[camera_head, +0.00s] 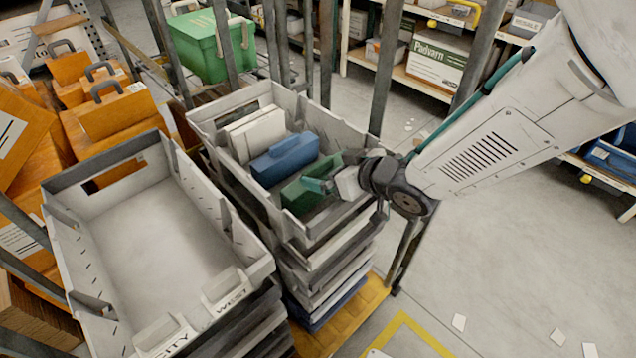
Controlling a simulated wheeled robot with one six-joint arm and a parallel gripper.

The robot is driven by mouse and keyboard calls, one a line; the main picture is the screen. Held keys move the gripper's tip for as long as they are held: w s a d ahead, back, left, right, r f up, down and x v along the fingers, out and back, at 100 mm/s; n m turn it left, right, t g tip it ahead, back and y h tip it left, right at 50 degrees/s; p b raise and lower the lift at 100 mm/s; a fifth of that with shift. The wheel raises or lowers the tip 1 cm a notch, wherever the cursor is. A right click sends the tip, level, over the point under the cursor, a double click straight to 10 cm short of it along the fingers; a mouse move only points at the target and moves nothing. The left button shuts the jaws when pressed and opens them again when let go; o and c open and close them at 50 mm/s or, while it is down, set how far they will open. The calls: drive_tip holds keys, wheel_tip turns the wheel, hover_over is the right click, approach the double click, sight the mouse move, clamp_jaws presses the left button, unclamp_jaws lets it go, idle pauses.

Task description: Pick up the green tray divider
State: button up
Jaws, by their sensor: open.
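The green tray divider (301,193) stands in the front part of a grey tray (228,184) on top of a stack of trays. My arm reaches in from the upper right, and my gripper (322,186) is at the divider's right part, partly covering it. The jaws are open. I cannot tell whether they touch the divider or sit around it. A blue divider (284,158) stands just behind the green one in the same tray, with white pieces (254,132) further back.
An empty grey tray (150,250) on another stack stands at the left. Metal rack posts (386,65) rise close behind the trays. Orange cases (110,110) and a green box (212,45) lie beyond. The floor at the right (520,240) is mostly clear, with some paper scraps.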

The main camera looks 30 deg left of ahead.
drive_tip(key=shift+x, duration=1.35)
drive_tip(key=c, duration=1.3)
drive_tip(key=shift+o, duration=0.2)
